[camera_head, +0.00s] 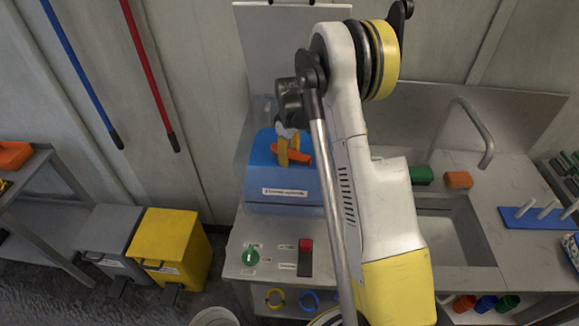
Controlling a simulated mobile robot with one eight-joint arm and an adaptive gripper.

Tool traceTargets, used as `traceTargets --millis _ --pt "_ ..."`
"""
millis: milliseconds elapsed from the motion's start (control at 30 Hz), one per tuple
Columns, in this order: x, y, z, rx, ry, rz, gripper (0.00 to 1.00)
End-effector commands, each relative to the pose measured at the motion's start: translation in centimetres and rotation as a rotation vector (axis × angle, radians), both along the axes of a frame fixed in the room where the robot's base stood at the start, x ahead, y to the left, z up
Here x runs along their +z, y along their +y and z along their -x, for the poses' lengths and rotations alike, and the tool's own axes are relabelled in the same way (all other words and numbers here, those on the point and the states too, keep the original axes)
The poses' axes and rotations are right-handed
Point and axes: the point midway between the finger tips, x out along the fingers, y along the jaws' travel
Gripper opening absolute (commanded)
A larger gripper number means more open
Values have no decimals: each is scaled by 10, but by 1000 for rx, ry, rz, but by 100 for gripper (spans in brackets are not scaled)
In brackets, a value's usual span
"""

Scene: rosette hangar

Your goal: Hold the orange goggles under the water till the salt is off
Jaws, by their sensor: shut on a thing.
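My gripper (287,158) is at the blue box (268,182), left of my arm. Its yellow fingers are shut on a small orange piece (301,156) at the top of the box. The piece is partly hidden by the fingers, and I cannot tell whether it is the orange goggles or part of the box. The steel sink basin (450,233) is to the right, partly behind my arm. A curved tap (487,142) stands behind it; I see no water running.
A green block (421,175) and an orange block (458,180) lie behind the basin. A green knob (250,256) and a red-topped switch (306,257) are on the counter front. A blue peg rack (525,217) is right of the basin. Grey and yellow bins (170,246) stand left.

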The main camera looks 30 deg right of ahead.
Motion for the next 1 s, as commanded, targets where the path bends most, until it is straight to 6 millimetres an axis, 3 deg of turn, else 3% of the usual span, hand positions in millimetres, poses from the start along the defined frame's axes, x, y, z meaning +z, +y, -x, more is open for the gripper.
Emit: traceTargets --millis 1000 --pt "115 0 0 0 0 0 15"
